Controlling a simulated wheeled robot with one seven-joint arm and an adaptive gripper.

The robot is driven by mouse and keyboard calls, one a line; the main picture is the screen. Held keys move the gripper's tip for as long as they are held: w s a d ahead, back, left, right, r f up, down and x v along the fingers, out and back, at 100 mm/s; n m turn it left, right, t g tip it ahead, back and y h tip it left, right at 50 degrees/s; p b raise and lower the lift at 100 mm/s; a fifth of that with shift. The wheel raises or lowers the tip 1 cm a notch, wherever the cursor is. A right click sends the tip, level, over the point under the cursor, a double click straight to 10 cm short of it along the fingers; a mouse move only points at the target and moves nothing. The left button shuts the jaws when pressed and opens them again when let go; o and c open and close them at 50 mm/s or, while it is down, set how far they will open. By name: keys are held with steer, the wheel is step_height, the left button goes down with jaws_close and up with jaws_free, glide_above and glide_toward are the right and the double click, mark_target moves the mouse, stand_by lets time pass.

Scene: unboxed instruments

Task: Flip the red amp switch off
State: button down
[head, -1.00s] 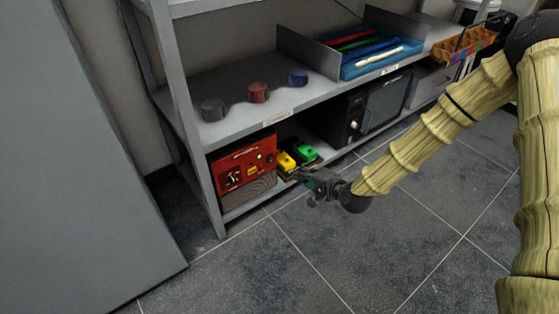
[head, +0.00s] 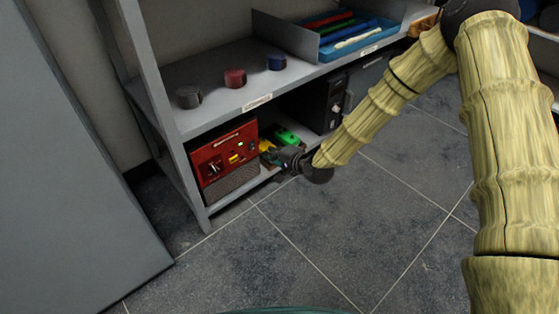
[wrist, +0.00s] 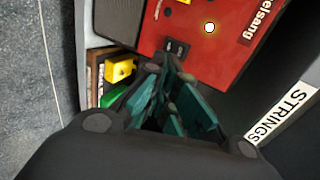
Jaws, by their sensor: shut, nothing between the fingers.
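The red amp (head: 222,150) stands on the lowest shelf, its front facing out, with a dark speaker grille below the panel. In the wrist view, the red panel (wrist: 228,52) fills the upper right. A small black switch (wrist: 177,48) sits on it, beside a lit pale-yellow lamp (wrist: 210,28). Which way the switch is tipped is too small to tell. My gripper (head: 272,156) is shut and empty, just right of the amp in the head view. In the wrist view, its fingertips (wrist: 168,72) are close below the switch; whether they touch the panel is unclear.
A yellow pedal (wrist: 119,68) and a green pedal (head: 287,137) sit beside the amp, partly behind my gripper. The shelf above (head: 215,108) carries several coloured round items. A shelf upright (head: 160,100) stands left of the amp. The floor in front is clear.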

mark_target(255, 144)
steer(key=shift+w+a+f+b, duration=0.1)
steer(key=shift+w+a+b, duration=0.7)
steer(key=shift+w, duration=0.35)
steer(key=shift+w+a+f+b, duration=0.1)
steer(key=shift+w+a+b, duration=0.45)
steer(key=shift+w+a, duration=0.45)
steer(key=shift+w+d, duration=0.15)
steer(key=shift+r, duration=0.15)
